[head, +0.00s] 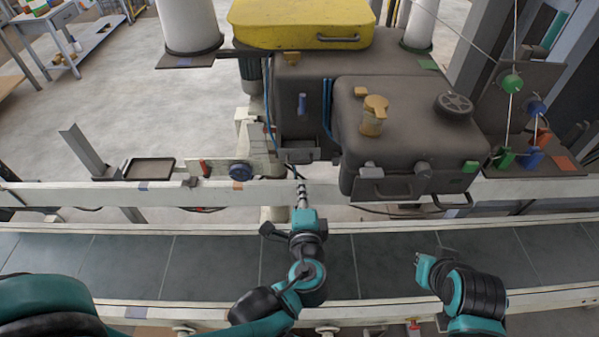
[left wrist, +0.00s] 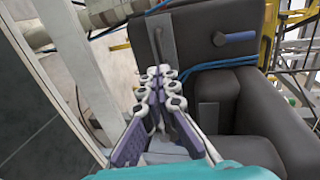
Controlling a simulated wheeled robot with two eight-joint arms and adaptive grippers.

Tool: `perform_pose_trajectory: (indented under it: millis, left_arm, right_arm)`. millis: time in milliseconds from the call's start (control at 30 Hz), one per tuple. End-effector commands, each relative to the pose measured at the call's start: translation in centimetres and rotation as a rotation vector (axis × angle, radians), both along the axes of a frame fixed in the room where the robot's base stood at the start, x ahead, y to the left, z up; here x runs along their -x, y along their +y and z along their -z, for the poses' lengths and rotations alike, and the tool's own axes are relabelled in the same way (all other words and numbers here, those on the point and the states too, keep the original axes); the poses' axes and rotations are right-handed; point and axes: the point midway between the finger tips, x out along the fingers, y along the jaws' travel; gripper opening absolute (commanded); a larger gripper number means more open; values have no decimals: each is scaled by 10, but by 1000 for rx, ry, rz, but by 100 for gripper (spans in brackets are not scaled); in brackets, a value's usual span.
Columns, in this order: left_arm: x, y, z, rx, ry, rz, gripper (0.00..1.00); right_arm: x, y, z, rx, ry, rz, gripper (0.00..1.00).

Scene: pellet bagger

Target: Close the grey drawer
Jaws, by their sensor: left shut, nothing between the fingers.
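What looks like the grey drawer (head: 298,150) is a small grey tray-like part low on the front of the dark machine housing (head: 290,95), below a blue lever (head: 302,104). How far it stands out is unclear. My left gripper (head: 300,184) is shut and empty, pointing at the machine just in front of and below this part. In the left wrist view its fingers (left wrist: 160,74) lie together close to the dark housing (left wrist: 195,25). Contact cannot be told. My right gripper (head: 418,260) is over the conveyor at the right, its fingers barely visible.
A larger dark cabinet (head: 415,130) with front handles stands right of the drawer area. A white rail (head: 100,190) runs across in front of the machine. The dark conveyor (head: 215,265) is clear on the left. A black tray (head: 148,168) sits behind the rail.

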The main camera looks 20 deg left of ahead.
Motion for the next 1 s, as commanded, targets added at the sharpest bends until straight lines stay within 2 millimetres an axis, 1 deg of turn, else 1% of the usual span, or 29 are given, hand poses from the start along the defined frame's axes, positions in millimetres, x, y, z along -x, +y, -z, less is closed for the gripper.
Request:
perform_pose_trajectory:
  millis: [33, 200, 300, 400, 567, 900, 967, 1000]
  left_arm:
    - [-11, 5, 5, 1, 0, -7, 0]
    - [-43, 15, 13, 2, -1, -6, 0]
    - [-57, 19, 16, 1, 0, -4, 0]
    - [-67, 22, 18, 2, 1, -3, 0]
    - [-76, 24, 18, 1, 0, 0, 0]
    - [-77, 24, 18, 1, 0, 0, 0]
    - [-81, 25, 18, 1, 1, -2, 0]
    - [-86, 27, 19, 1, 0, -3, 0]
  right_arm:
    - [0, 0, 7, 0, 0, 0, 0]
    - [0, 0, 17, 0, 0, 0, 0]
    - [0, 0, 23, 0, 0, 0, 0]
    - [0, 0, 26, 0, 0, 0, 0]
    - [0, 0, 28, 0, 0, 0, 0]
    - [0, 0, 28, 0, 0, 0, 0]
    - [0, 0, 29, 0, 0, 0, 0]
    - [0, 0, 30, 0, 0, 0, 0]
